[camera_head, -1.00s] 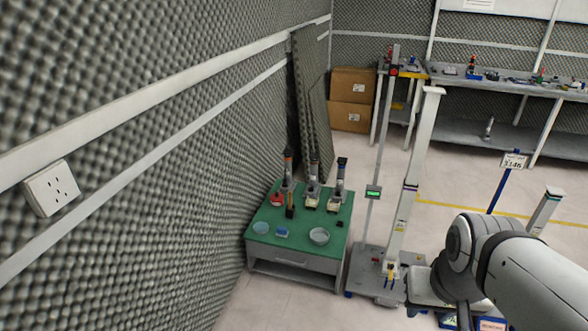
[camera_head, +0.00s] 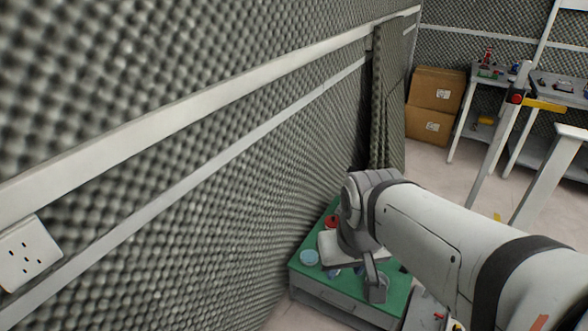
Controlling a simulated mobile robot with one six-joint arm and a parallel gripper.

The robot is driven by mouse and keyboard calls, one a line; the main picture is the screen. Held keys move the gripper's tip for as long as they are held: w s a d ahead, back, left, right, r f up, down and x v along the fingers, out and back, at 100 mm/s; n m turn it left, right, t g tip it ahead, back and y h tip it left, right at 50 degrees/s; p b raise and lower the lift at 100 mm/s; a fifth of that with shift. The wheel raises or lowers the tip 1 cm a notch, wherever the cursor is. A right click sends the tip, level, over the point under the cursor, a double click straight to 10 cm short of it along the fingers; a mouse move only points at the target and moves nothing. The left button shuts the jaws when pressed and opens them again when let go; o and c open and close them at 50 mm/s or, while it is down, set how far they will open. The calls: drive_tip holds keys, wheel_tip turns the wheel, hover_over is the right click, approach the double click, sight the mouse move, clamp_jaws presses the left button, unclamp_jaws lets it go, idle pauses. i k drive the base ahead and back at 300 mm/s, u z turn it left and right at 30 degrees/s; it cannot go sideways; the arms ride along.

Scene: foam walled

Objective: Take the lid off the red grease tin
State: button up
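The red grease tin (camera_head: 331,221) shows as a small red shape on the green-topped table (camera_head: 307,272), near the foam wall. My arm hides part of it, and I cannot make out its lid. My gripper (camera_head: 375,290) hangs over the front part of the table, nearer the camera than the tin and apart from it in the picture. Its fingers are too small and too covered to show whether they are open or shut.
A light blue dish (camera_head: 309,257) sits at the table's left side. The foam wall (camera_head: 200,200) rises close along the left. My arm hides much of the table top. Cardboard boxes (camera_head: 434,105) and workbenches (camera_head: 545,90) stand farther back.

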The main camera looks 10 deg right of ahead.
sight(332, 222)
drive_tip(key=z, duration=0.05)
drive_tip(key=i, duration=1.2)
drive_tip(key=z, duration=0.4)
drive_tip(key=k, duration=0.9)
drive_tip(key=z, duration=0.15)
drive_tip(key=i, duration=0.9)
drive_tip(key=u, duration=0.05)
